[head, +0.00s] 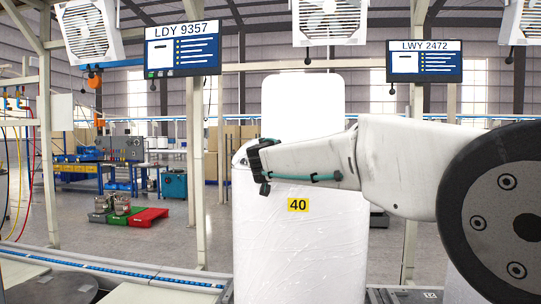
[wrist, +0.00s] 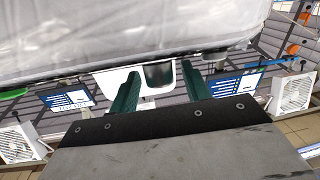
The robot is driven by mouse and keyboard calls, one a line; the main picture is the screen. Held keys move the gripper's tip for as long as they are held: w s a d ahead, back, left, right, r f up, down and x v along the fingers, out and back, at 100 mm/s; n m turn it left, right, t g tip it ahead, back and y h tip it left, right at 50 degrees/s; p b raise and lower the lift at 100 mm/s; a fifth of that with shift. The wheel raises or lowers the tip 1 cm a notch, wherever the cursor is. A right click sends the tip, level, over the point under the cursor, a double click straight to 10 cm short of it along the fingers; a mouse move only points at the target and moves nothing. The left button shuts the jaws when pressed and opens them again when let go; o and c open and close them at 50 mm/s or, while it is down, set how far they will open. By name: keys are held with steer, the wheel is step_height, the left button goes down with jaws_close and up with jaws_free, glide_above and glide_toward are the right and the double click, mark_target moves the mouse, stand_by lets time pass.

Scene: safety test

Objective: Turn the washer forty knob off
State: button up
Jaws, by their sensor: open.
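The washer (head: 300,245) is a tall white unit in clear wrap, with a yellow label "40" (head: 298,205) on its front. In the head view my arm reaches across it from the right, and my gripper (head: 262,165) is at its upper left edge. In the wrist view, which is upside down, the wrapped washer body (wrist: 130,30) fills the top. My gripper (wrist: 160,71) is open, its two green fingers on either side of a dark grey cylinder (wrist: 157,77) that looks like the knob, against a white panel. I cannot tell whether the fingers touch it.
Screens "LDY 9357" (head: 183,48) and "LWY 2472" (head: 424,62) hang left and right. A conveyor edge (head: 120,272) runs low on the left. A second small grey part (wrist: 215,59) shows right of the fingers. Workbenches (head: 85,170) stand far behind on open floor.

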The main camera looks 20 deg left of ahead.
steer(key=shift+w+a, duration=0.15)
steer(key=shift+w, duration=0.15)
steer(key=c, duration=0.9)
steer(key=shift+r+n+g+y, duration=0.15)
steer(key=shift+n+g+y, duration=0.15)
steer(key=shift+n+y, duration=0.4)
steer(key=shift+c, duration=0.2)
steer(key=shift+n+g+y, duration=0.8)
steer(key=shift+n+y, duration=0.4)
